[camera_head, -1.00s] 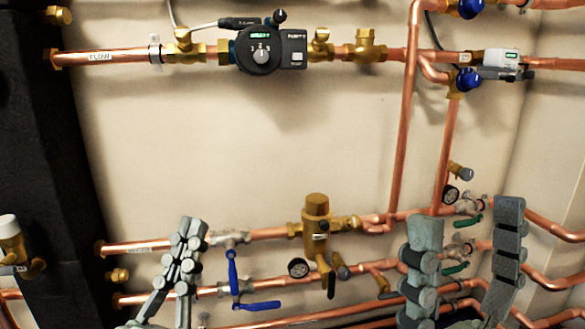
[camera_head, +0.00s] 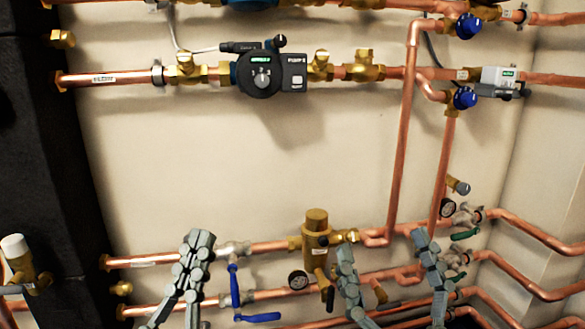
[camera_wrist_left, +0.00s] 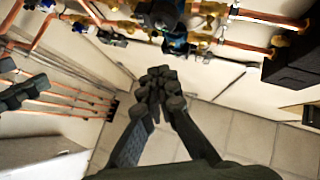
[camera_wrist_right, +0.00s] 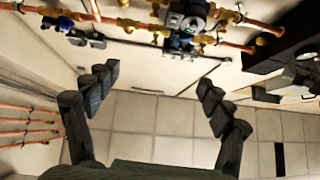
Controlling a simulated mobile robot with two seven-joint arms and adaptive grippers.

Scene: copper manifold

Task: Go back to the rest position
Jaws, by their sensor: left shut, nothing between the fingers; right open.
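My left gripper (camera_head: 200,240) is at the lower left of the head view, its grey fingers together and empty, in front of the lower copper pipes. In the left wrist view its fingertips (camera_wrist_left: 159,75) meet with nothing between them. My right gripper (camera_head: 385,250) is at the lower middle right of the head view, its fingers apart and empty. In the right wrist view its fingers (camera_wrist_right: 158,85) stand wide apart with tiled floor between them. Neither gripper holds a part of the manifold. Whether the fingers touch the pipes behind them cannot be told.
A pump (camera_head: 262,76) sits on the upper copper pipe. A black column (camera_head: 45,150) stands at left. The middle wall is bare.

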